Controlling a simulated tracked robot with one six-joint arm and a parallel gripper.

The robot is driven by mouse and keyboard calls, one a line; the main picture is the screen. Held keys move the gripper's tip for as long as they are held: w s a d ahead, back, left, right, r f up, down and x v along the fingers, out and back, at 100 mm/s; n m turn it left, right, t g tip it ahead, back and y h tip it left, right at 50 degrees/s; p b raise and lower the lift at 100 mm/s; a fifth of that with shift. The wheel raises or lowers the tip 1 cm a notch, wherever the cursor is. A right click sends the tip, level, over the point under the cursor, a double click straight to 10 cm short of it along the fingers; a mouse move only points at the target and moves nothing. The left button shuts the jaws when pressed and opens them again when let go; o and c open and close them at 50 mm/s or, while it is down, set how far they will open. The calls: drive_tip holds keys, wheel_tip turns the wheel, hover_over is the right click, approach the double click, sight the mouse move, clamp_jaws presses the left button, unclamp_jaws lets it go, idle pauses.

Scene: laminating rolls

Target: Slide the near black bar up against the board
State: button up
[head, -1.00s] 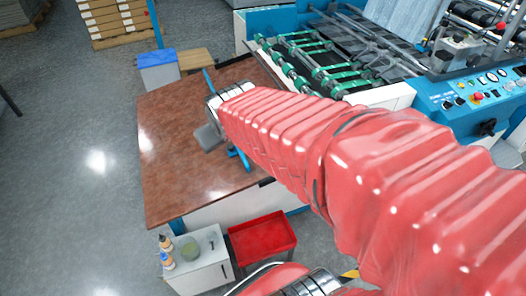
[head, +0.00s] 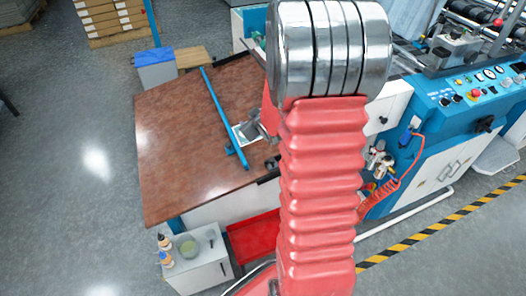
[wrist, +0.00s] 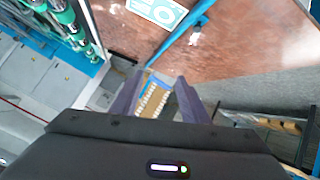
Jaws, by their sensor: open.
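My gripper (wrist: 158,77) is open and empty in the wrist view, its two dark fingers apart. In the head view its grey tip (head: 252,129) shows over the right part of the brown table, partly behind my arm. A short black bar (head: 268,180) lies at the table's near right edge, partly hidden by my arm. Another black bar (head: 236,56) lies at the far edge. A small white board with green print (wrist: 160,11) lies flat beside the blue rail; in the head view the board (head: 238,138) is partly covered by my gripper.
A long blue rail (head: 222,108) crosses the brown table (head: 180,150); the table's left part is clear. The blue machine (head: 455,95) stands to the right. A white cabinet (head: 205,265) with bottles and a red tray (head: 250,238) stand below the near edge.

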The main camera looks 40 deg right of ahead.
drive_tip(key=d+f+t, duration=0.1)
drive_tip(key=d+f, duration=0.1)
drive_tip(key=f, duration=0.2)
drive_tip(key=s+d+f+t, duration=0.1)
drive_tip(key=d+f, duration=0.1)
drive_tip(key=f, duration=0.3)
drive_tip(key=s+d+f+y, duration=0.1)
drive_tip(key=d+f, duration=0.1)
drive_tip(key=f, duration=0.3)
drive_tip(key=shift+s+d+n+t, duration=0.2)
drive_tip(key=shift+d+n+t, duration=0.1)
drive_tip(key=shift+t, duration=0.1)
drive_tip(key=s+f+m+t, duration=0.2)
drive_tip(key=s+f+t, duration=0.2)
drive_tip(key=s+f, duration=0.6)
drive_tip(key=shift+s+a, duration=0.25)
drive_tip(key=shift+s, duration=0.05)
drive_tip(key=w, duration=0.4)
drive_tip(key=w+d, duration=0.1)
drive_tip(key=w, duration=0.8)
drive_tip(key=shift+w+d, duration=0.35)
drive_tip(key=shift+d, duration=0.05)
drive_tip(key=shift+c, duration=0.7)
